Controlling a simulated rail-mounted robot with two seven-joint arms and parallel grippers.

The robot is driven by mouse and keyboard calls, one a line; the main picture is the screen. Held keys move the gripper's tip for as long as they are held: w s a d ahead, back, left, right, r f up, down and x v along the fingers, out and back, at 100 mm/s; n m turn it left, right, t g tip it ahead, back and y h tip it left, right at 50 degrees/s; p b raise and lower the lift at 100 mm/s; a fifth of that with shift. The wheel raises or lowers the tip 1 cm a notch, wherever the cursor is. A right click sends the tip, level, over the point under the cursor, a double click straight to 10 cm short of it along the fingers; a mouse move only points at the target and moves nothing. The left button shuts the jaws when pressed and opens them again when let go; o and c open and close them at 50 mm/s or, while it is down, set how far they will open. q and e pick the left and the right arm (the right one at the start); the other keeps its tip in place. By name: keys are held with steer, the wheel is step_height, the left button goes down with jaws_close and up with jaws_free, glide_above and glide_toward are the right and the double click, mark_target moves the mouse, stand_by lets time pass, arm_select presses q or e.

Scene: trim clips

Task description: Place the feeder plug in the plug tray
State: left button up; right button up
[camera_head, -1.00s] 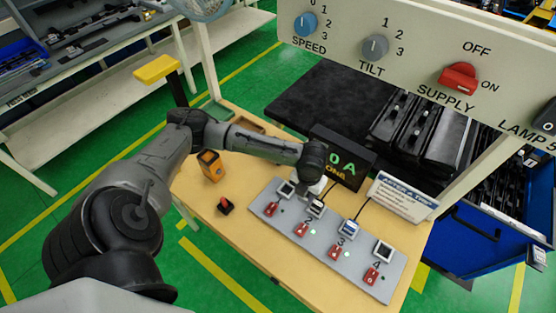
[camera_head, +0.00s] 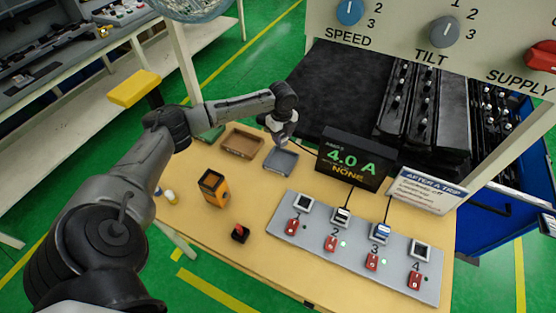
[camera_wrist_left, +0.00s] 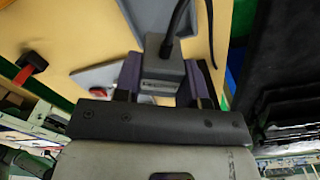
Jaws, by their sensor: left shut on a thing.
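My left gripper (camera_head: 282,138) is at the back of the bench, just above the far edge of a small grey tray (camera_head: 281,162). In the left wrist view its purple-padded fingers are shut on a grey plug (camera_wrist_left: 160,78) with a black cable. In the head view the plug is mostly hidden by the gripper, and I cannot tell whether it touches the tray. A brown tray (camera_head: 241,143) lies just left of the grey one. My right gripper is not in view.
A grey socket strip (camera_head: 350,250) with red switches and several sockets lies at the front right. A display (camera_head: 350,162) reading 4.0 A, NONE and a sign (camera_head: 427,187) stand behind it. An orange meter (camera_head: 213,187) and a red-and-black piece (camera_head: 240,233) stand on the left.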

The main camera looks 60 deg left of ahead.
arm_select(q)
steer(key=shift+d+n, duration=0.15)
steer(key=shift+n, duration=0.15)
steer(key=shift+f, duration=5)
steer(key=shift+f+b, duration=0.15)
steer(key=shift+b, duration=0.2)
steer(key=o, duration=0.9)
steer(key=shift+o, duration=0.2)
step_height(320, 180, up, 12)
steer(key=shift+r+p, duration=0.2)
steer(key=shift+p, duration=0.15)
